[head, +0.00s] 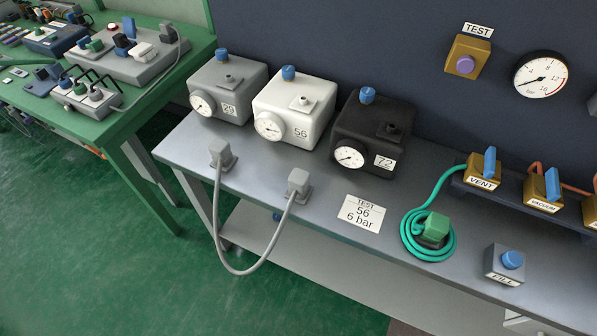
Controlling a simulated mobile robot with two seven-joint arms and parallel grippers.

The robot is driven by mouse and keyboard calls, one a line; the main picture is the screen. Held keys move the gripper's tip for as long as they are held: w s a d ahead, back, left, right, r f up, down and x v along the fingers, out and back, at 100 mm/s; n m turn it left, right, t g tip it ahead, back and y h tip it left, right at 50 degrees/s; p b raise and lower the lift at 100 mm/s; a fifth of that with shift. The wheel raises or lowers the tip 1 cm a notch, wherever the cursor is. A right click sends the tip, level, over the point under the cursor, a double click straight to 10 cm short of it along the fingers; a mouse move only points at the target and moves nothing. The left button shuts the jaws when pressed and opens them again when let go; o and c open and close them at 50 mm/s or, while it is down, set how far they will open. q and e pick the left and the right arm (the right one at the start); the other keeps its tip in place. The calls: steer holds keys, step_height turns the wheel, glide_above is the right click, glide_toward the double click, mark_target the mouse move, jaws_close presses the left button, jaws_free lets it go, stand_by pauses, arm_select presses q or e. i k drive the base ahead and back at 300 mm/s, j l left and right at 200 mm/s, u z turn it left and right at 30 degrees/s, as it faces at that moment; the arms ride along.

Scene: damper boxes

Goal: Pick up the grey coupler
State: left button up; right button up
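Two grey couplers stand on the grey bench near its front edge in the head view. The left grey coupler (221,152) and the right grey coupler (298,184) each sit on a small grey base. A grey hose (251,272) joins them and hangs in a loop below the bench edge. Neither of my grippers is in view.
Grey, white (294,111) and black (370,133) boxes with gauges stand behind the couplers. A card (360,214) reads "TEST 56 6 bar". A green coupler (435,229) sits at a coiled green hose.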

mark_target(300, 179)
steer(key=i+j+z, duration=0.15)
steer(key=j+z, duration=0.3)
steer(key=j, duration=0.3)
steer(key=j+z, duration=0.5)
steer(key=j, duration=0.2)
